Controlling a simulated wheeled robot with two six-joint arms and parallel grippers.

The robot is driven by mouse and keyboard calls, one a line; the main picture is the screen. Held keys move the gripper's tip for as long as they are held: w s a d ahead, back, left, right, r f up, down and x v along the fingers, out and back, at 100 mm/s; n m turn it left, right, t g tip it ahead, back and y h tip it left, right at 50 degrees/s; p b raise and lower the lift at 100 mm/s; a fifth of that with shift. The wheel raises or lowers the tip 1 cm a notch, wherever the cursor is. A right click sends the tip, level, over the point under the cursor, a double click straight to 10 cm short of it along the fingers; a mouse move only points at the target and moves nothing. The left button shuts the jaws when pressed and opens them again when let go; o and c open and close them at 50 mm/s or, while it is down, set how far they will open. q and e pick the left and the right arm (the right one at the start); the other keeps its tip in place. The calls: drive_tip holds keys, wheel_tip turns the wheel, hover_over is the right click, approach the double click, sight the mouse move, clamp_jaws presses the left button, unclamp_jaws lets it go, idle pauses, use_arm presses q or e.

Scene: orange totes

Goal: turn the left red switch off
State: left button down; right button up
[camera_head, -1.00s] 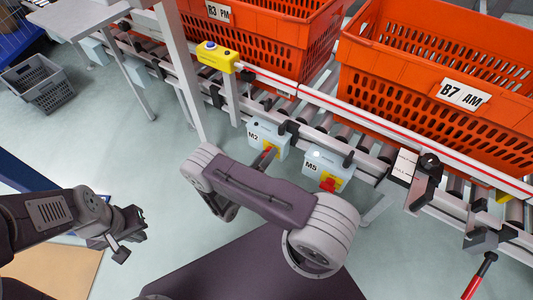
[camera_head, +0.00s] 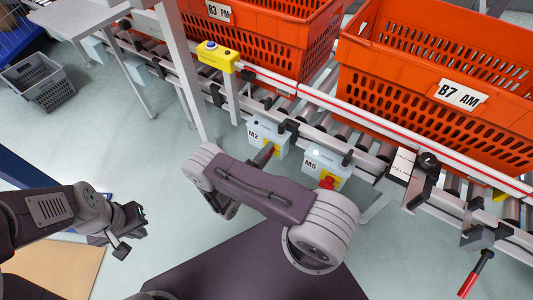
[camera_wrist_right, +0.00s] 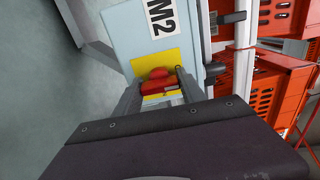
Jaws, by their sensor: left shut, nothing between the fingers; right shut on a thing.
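The left switch box, labelled M2 (camera_head: 260,133), is a light blue box hung under the conveyor rail. Its red switch (camera_wrist_right: 158,80) on a yellow plate shows in the right wrist view, between the fingers of my right gripper (camera_wrist_right: 160,88). That gripper is shut on the red switch; in the head view the arm and gripper mostly hide it. The M5 box (camera_head: 321,166) stands to the right with its own red switch (camera_head: 328,182), untouched. My left gripper (camera_head: 127,235) is shut and empty, low at the left, far from the boxes.
Orange totes (camera_head: 450,118) stand on the roller conveyor behind the boxes. A yellow button box (camera_head: 217,56) is on the rail at upper left. A grey post (camera_head: 183,80) rises left of M2. A grey basket (camera_head: 39,82) sits on the floor at far left.

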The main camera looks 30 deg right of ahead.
idle(0.6)
drive_tip(key=o, duration=1.4)
drive_tip(key=shift+c, duration=0.2)
drive_tip(key=shift+a, duration=0.1)
drive_tip(key=shift+s+a, duration=0.15)
drive_tip(key=shift+a, duration=0.15)
drive_tip(key=p+v, duration=0.2)
drive_tip(key=v, duration=0.6)
drive_tip(key=shift+p, duration=0.35)
drive_tip(key=shift+s, duration=0.1)
